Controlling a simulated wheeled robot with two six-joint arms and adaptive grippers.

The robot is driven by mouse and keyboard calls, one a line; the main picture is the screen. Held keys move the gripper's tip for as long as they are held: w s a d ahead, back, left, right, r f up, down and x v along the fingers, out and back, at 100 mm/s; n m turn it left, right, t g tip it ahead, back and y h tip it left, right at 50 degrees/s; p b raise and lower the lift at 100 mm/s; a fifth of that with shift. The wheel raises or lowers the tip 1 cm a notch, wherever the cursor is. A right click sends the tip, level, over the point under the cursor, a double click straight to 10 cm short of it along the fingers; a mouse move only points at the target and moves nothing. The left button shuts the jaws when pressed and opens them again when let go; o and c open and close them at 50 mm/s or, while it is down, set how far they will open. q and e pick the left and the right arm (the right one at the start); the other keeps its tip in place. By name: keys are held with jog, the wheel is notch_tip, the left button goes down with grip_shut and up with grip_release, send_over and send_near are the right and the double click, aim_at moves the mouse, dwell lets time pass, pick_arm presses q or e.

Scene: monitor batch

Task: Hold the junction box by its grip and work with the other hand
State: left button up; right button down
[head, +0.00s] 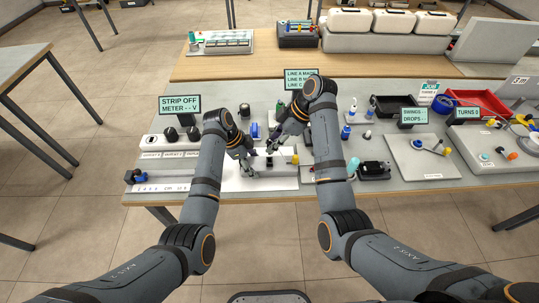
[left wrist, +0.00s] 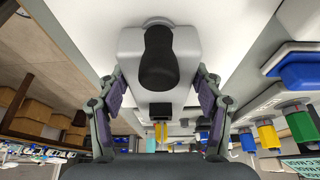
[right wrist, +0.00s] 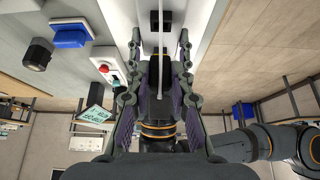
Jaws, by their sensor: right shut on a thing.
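The grey junction box (head: 281,171) sits on a white board near the table's front edge. In the left wrist view the grey box (left wrist: 128,45) carries a rounded black grip (left wrist: 158,60). My left gripper (head: 252,168) is low at the box's left. In its wrist view its fingers (left wrist: 158,92) stand apart on either side of the box. My right gripper (head: 272,146) is just behind the box. In its wrist view its fingers (right wrist: 160,48) flank a dark thing (right wrist: 160,72) with a thin pale line along it; I cannot tell what it is.
A strip-off meter sign (head: 180,104) stands behind the left side, with dark knobs (head: 171,134) below it. Another sign (head: 300,77) is partly covered by my right arm. At right are a grey board (head: 405,160) and a red tray (head: 485,101).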

pick_arm(q)
jog(key=o, duration=0.4)
jog(key=shift+c, duration=0.2)
jog(key=v, duration=1.2)
